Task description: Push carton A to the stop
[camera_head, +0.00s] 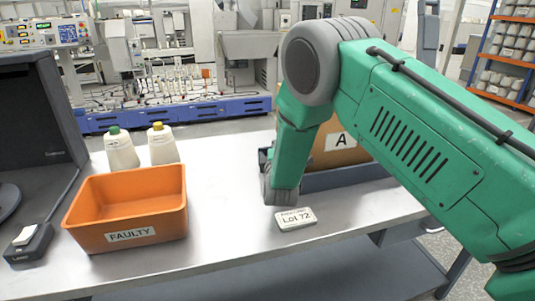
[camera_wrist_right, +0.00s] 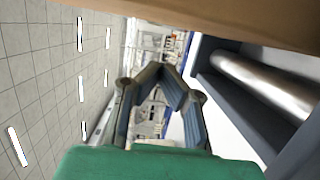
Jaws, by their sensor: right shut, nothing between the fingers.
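Carton A (camera_head: 335,146), a brown box marked "A", sits in a dark blue-grey roller tray (camera_head: 345,178) at the back right of the bench. My green right arm covers part of the carton and tray in the head view. In the right wrist view a brown carton surface (camera_wrist_right: 240,18) runs across the top, close to my right gripper (camera_wrist_right: 172,74). That gripper is shut and empty, with its fingertips together; a gap shows between it and the brown surface. I cannot make out the stop. My left gripper is not in view.
A "Lot 72" tag (camera_head: 295,218) lies in front of the tray. A dark monitor (camera_head: 35,115) stands far left. The bench between bin and tag is clear.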

